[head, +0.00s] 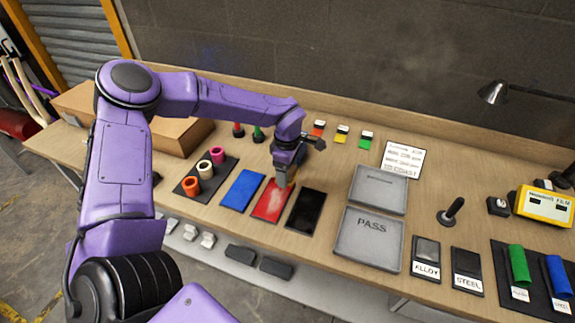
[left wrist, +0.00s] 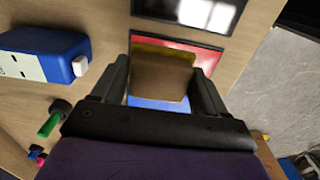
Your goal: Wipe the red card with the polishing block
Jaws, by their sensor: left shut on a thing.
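The red card (head: 268,206) lies flat on the bench between a blue card (head: 242,189) and a black card (head: 306,211). A pale smear shows on its surface. My left gripper (head: 287,176) points down over the far end of the red card, shut on the polishing block (head: 281,180). In the left wrist view the brown block (left wrist: 160,80) with a yellowish edge sits between the two fingers and hides part of the red card (left wrist: 206,56). I cannot tell whether the block touches the card. My right gripper is not in view.
A dark mat (head: 190,188) with coloured rolls lies left of the cards. Grey trays (head: 345,240), one marked PASS, lie to the right. Small coloured blocks (head: 342,134) stand behind. A cardboard box (head: 175,137) is at the back left. Bare bench lies in front of the rear ledge.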

